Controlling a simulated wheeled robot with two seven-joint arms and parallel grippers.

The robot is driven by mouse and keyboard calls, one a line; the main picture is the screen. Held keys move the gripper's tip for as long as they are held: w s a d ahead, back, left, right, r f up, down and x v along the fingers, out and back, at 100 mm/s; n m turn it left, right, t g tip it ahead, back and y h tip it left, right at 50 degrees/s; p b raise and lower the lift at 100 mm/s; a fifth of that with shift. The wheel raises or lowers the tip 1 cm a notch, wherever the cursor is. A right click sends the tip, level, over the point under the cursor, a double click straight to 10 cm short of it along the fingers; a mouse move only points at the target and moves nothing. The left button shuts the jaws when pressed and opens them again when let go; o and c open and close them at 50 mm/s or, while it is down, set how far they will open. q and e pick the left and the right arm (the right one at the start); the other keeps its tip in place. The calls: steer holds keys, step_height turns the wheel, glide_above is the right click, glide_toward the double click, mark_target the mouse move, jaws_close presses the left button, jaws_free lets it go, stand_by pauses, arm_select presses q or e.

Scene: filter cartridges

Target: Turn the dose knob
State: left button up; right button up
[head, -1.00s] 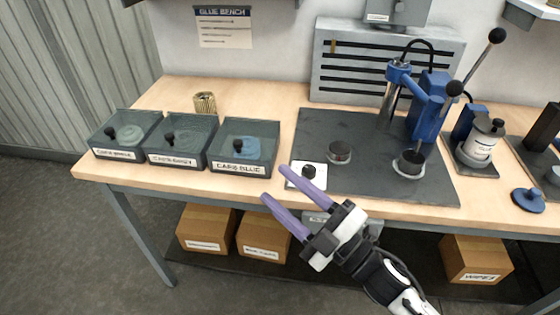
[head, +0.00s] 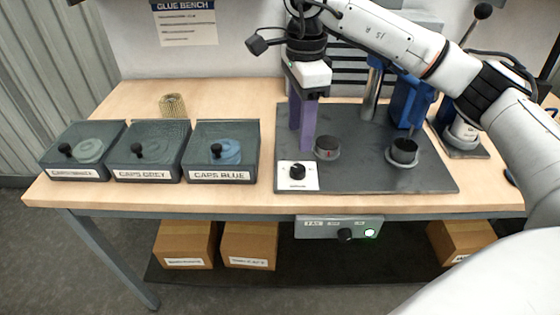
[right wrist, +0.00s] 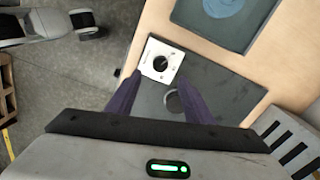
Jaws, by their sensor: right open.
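The dose knob (head: 297,171) is a small black knob on a white plate (head: 311,184) at the front left corner of the dark mat. In the right wrist view the knob (right wrist: 160,64) shows with a pale pointer line. My right gripper (head: 303,142) points down over the mat, open, with purple fingers and nothing between them. In the head view its tips appear just behind the plate; in the right wrist view they (right wrist: 160,78) lie to either side of the knob, apparently apart from it. My left gripper is not in view.
Three cap bins, one labelled CAPS BLUE (head: 252,154), stand left of the mat (head: 360,178). A blue press (head: 405,95) stands behind. A control box (head: 340,227) hangs below the bench edge.

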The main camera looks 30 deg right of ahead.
mark_target(298, 168)
step_height(298, 168, down, 9)
steer(key=shift+d+r, duration=0.1)
steer(key=shift+r, duration=0.05)
steer(key=shift+f, duration=0.7)
steer(key=c, duration=1)
steer(key=shift+c, duration=0.2)
